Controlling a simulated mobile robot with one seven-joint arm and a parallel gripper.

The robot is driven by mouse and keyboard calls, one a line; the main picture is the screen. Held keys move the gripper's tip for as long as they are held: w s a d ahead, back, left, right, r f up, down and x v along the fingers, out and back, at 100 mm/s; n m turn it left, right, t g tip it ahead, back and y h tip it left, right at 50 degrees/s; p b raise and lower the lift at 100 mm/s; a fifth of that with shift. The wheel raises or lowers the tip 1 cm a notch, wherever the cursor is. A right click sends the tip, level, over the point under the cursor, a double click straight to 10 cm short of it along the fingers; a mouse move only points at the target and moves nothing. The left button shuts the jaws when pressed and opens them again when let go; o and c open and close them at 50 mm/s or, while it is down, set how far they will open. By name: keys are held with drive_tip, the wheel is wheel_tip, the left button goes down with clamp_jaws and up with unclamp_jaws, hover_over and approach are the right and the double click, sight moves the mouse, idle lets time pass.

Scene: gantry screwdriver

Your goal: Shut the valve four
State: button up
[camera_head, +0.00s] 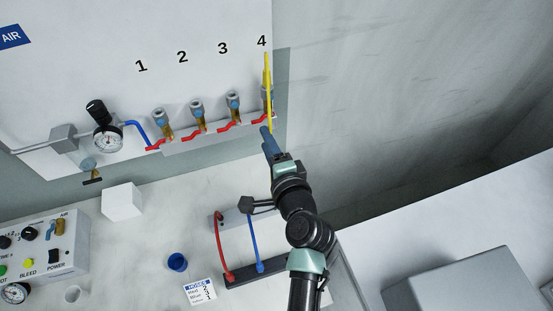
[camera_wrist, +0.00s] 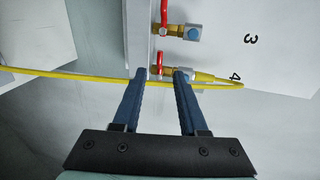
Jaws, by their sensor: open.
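Valve four (camera_head: 267,99) is the rightmost on the wall panel, under the printed 4. Its red handle (camera_head: 259,119) points left, much like the handles of the other valves. A yellow hose (camera_head: 267,71) is at this valve, and in the wrist view the yellow hose (camera_wrist: 60,75) crosses behind my fingers. My gripper (camera_head: 265,131) is just below valve four. In the wrist view my gripper (camera_wrist: 159,74) is open, with the red handle (camera_wrist: 157,70) showing between its two blue fingertips. I cannot tell whether they touch it. The fingers partly hide the valve's brass body.
Valve three (camera_wrist: 178,32) is close beside valve four. A pressure gauge (camera_head: 107,139) and valve one (camera_head: 161,120) are farther left. A white block (camera_head: 122,200), a blue cup (camera_head: 177,262) and a control box (camera_head: 45,245) stand on the bench below.

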drive_tip(key=v, duration=0.6)
drive_tip(key=shift+s+d, duration=0.15)
drive_tip(key=shift+s, duration=0.05)
